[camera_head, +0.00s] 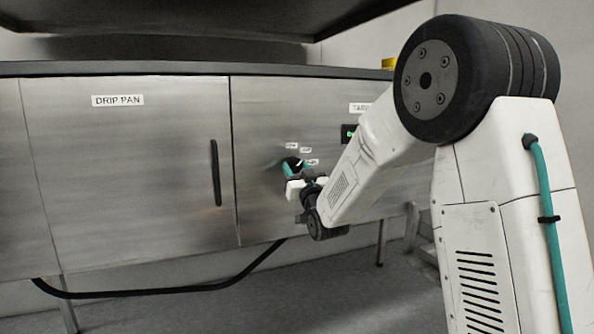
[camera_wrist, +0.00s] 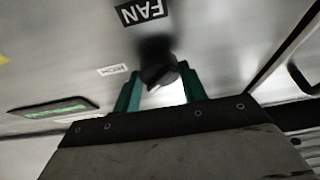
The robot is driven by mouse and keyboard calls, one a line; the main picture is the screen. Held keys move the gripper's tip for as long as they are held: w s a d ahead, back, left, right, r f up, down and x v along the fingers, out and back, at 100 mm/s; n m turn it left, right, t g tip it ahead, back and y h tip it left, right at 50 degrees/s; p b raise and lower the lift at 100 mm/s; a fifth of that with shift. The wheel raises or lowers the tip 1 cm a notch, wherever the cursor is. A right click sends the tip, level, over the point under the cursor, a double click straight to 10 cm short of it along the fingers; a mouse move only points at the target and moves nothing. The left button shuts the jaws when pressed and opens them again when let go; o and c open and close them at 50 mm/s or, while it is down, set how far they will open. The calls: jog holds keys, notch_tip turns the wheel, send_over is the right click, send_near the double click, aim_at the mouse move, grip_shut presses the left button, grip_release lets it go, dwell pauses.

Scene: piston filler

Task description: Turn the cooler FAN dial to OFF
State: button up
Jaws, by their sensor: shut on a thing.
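The black FAN dial (camera_wrist: 158,72) sits on a steel panel in the wrist view, between the two green fingers of my gripper (camera_wrist: 161,88). The fingers are shut on it. A black FAN label (camera_wrist: 142,11) and a white HIGH label (camera_wrist: 112,69) are near the dial. In the head view the dial (camera_head: 292,161) shows as a small dark shape at my gripper (camera_head: 296,170), partly hidden by it. The small labels around it are too small to read there, and the dial's pointer setting cannot be told.
A DRIP PAN door (camera_head: 125,165) with a black vertical handle (camera_head: 216,172) is left of the dial. A green-lit display (camera_wrist: 52,108) is on the panel. A black hose (camera_head: 165,291) hangs below. My arm covers the panel's right part.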

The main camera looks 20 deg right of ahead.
jog(key=shift+n, duration=0.3)
jog(key=n+y, duration=0.1)
jog(key=n, duration=0.2)
jog(key=n+y, duration=0.2)
jog(key=n, duration=0.1)
jog(key=shift+d, duration=0.15)
jog(key=shift+r+n+g+y, duration=0.1)
jog(key=shift+n+g+y, duration=0.5)
jog(key=shift+n, duration=0.9)
jog(key=shift+n+g+y, duration=0.4)
jog(key=shift+n+y, duration=0.4)
jog(key=shift+n, duration=0.7)
jog(key=o, duration=1)
